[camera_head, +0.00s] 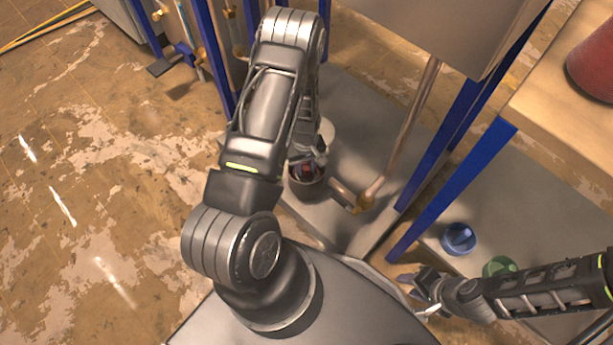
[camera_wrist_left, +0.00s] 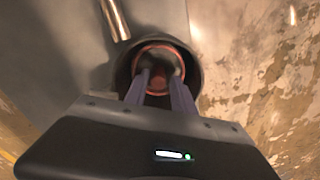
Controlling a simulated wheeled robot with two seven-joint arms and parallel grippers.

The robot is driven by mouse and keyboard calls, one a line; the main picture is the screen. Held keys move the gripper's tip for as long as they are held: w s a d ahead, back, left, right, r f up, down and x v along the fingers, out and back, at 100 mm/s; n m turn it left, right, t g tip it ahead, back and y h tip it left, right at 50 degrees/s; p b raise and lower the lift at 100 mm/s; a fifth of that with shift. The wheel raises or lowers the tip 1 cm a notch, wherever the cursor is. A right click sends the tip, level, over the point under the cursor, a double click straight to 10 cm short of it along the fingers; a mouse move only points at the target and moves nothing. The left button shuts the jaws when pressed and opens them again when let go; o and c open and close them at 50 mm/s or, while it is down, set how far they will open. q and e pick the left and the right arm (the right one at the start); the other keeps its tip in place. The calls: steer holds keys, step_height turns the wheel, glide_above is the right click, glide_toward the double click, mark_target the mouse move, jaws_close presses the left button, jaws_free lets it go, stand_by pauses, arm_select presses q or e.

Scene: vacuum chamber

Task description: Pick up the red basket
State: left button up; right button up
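The red basket (camera_wrist_left: 159,52) shows as a reddish round rim inside a dark round container in the left wrist view. In the head view only a small red patch (camera_head: 307,170) of it shows, inside the dark pot (camera_head: 308,187). My left gripper (camera_wrist_left: 160,76) points into the container. Its two fingers are apart, with reddish surface visible between them; I cannot tell whether they touch the basket. In the head view the left wrist partly covers the pot. My right gripper (camera_head: 417,293) is low at the right, away from the basket, with its fingertips apart and empty.
A copper pipe (camera_head: 397,150) runs down close to the right of the pot. Blue frame legs (camera_head: 450,180) stand farther right. A blue cup (camera_head: 458,239) and a green cup (camera_head: 500,267) are near my right arm. A red object (camera_head: 596,65) sits on a wooden top (camera_head: 560,105).

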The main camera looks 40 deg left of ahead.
mark_target(306, 175)
arm_select(q)
steer(key=shift+w+d+f+b, duration=0.1)
steer(key=shift+f+b, duration=0.45)
steer(key=shift+f, duration=0.8)
steer(key=shift+d+f+b, duration=0.1)
steer(key=shift+f+b, duration=0.4)
steer(key=shift+f, duration=0.8)
steer(key=shift+c, duration=0.4)
jaws_close()
